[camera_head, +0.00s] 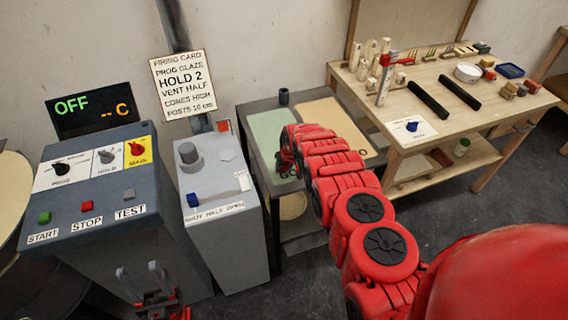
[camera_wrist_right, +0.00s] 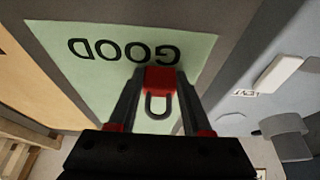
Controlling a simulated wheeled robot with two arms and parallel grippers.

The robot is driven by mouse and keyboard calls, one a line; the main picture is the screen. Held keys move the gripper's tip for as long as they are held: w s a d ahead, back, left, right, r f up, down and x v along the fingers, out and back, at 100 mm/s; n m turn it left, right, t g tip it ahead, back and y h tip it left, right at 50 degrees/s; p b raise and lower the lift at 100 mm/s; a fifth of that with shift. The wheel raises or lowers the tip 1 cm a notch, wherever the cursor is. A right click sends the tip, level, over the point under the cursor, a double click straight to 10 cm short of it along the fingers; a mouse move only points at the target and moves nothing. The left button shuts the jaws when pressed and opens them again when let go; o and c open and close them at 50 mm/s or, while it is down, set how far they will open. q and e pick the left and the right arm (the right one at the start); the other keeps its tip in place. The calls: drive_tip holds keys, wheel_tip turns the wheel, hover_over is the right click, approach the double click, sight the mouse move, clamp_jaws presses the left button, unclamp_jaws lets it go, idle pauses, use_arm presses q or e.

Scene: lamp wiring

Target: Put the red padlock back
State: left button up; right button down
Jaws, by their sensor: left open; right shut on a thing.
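The red padlock (camera_wrist_right: 160,79), with a red body and a dark grey shackle, is between the fingertips of my right gripper (camera_wrist_right: 159,86) in the right wrist view. The gripper is shut on it, over a green mat (camera_wrist_right: 90,22) marked GOOD. I cannot tell the gap between padlock and mat. In the head view my right arm reaches over the same green mat (camera_head: 268,122), and its hand mostly hides the padlock. My left gripper (camera_head: 142,278) is open and empty at the bottom, in front of the kiln control panel (camera_head: 80,235).
A yellow sheet (camera_head: 325,113) lies beside the mat. A wooden workbench (camera_head: 450,105) at the right holds many small items, two black bars and a white bowl (camera_head: 467,71).

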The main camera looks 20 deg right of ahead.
drive_tip(key=shift+s, duration=0.15)
drive_tip(key=shift+c, duration=1.7)
unclamp_jaws()
drive_tip(key=shift+f, duration=0.15)
